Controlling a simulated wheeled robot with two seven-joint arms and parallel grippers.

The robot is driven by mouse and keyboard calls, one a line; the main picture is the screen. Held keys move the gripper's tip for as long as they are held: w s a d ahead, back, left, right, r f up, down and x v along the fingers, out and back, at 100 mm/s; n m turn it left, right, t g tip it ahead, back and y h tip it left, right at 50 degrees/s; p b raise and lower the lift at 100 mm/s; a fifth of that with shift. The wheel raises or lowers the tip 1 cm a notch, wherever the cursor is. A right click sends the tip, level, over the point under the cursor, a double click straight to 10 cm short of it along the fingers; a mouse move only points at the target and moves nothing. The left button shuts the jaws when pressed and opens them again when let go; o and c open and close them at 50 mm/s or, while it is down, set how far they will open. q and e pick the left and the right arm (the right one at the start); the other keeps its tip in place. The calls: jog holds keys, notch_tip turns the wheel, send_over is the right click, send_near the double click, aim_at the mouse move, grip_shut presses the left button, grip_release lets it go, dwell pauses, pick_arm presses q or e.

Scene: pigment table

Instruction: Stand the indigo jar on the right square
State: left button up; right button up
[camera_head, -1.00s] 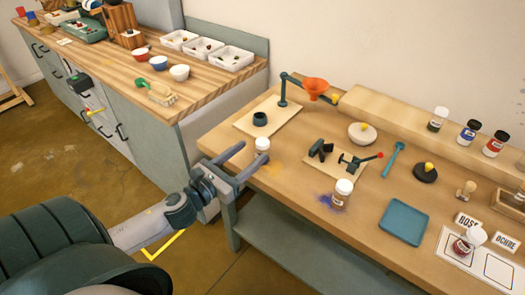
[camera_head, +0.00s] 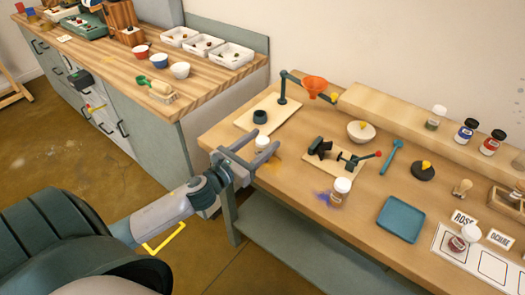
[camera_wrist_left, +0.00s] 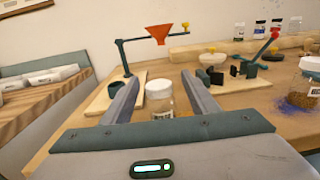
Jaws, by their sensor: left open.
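My left gripper (camera_head: 267,141) is open, its fingers on either side of a white-lidded jar (camera_wrist_left: 160,100) near the table's left front edge. Whether they touch it is unclear. In the head view this jar (camera_head: 262,143) is partly hidden by the fingers. Another white-lidded jar (camera_head: 340,193), with brownish contents, stands by a blue powder patch. The shelf holds a jar with a blue label (camera_head: 466,131). I cannot tell for sure which jar is indigo. The white card at the right bears outlined squares, among them a right square (camera_head: 492,267). A jar with dark red contents (camera_head: 463,238) stands on it.
A funnel stand (camera_head: 284,92), a clamp tool on a board (camera_head: 330,160), a bowl (camera_head: 361,132) and a teal tray (camera_head: 401,219) occupy the table. ROSE and OCHRE labels (camera_head: 499,239) stand by the card.

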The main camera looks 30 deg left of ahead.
pick_arm(q)
jog(key=w+p, duration=0.1)
jog(key=w, duration=0.3)
jog(key=shift+d+r+p, duration=0.1)
jog(key=shift+p, duration=0.2)
jog(key=shift+w+d, duration=0.1)
jog(key=shift+w, duration=0.35)
pick_arm(e)
jog(key=shift+s+d+r, duration=0.1)
jog(key=shift+s+r, duration=0.4)
jog(key=shift+r, duration=0.4)
pick_arm(q)
jog(key=shift+c, duration=0.6)
jog(key=c, duration=1.2)
